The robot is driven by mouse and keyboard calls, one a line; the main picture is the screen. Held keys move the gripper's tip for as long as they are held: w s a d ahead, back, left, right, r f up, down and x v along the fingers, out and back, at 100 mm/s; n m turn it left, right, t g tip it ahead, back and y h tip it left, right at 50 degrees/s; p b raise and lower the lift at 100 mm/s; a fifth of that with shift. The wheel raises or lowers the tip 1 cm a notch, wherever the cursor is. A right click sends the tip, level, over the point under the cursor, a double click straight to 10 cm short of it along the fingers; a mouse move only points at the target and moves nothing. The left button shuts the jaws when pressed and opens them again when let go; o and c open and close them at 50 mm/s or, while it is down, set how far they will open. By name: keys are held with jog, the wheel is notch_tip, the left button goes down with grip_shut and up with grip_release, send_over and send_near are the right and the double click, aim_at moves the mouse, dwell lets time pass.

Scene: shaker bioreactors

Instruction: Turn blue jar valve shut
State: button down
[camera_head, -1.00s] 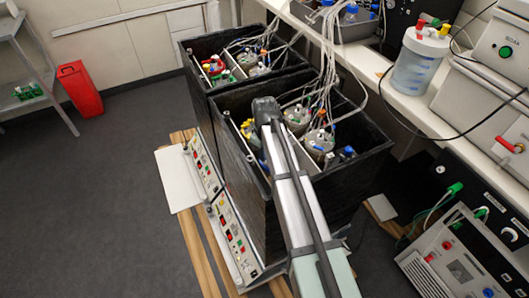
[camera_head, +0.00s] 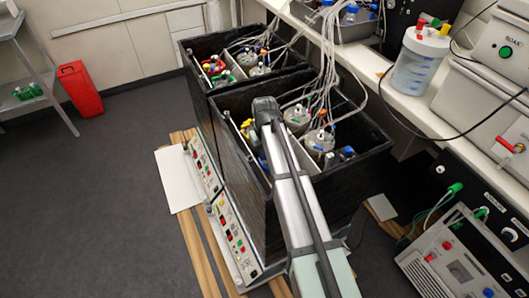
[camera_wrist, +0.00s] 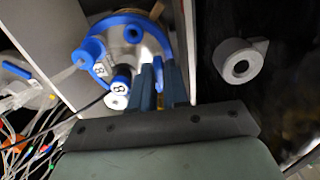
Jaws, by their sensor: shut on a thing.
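The jar with a blue ring (camera_wrist: 88,62) shows at the upper left of the wrist view, with a blue knob and a cap marked 8 on its lid. My gripper (camera_wrist: 158,68) reaches the ring's right edge, its two fingers close together. It is shut on a part of the jar's lid that looks like the valve; the fingers mostly hide it, so its angle cannot be told. In the head view my arm reaches down into the front black box, where a bit of blue (camera_head: 262,161) shows to its left. The fingertips are hidden there.
The front black box (camera_head: 350,165) has tall walls around the jars. Another jar (camera_head: 297,117) and a bundle of pale tubes (camera_head: 325,80) stand close by. A white roll-shaped part (camera_wrist: 240,62) lies right of the fingers.

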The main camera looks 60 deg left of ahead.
jog(key=c, duration=1.1)
grip_release()
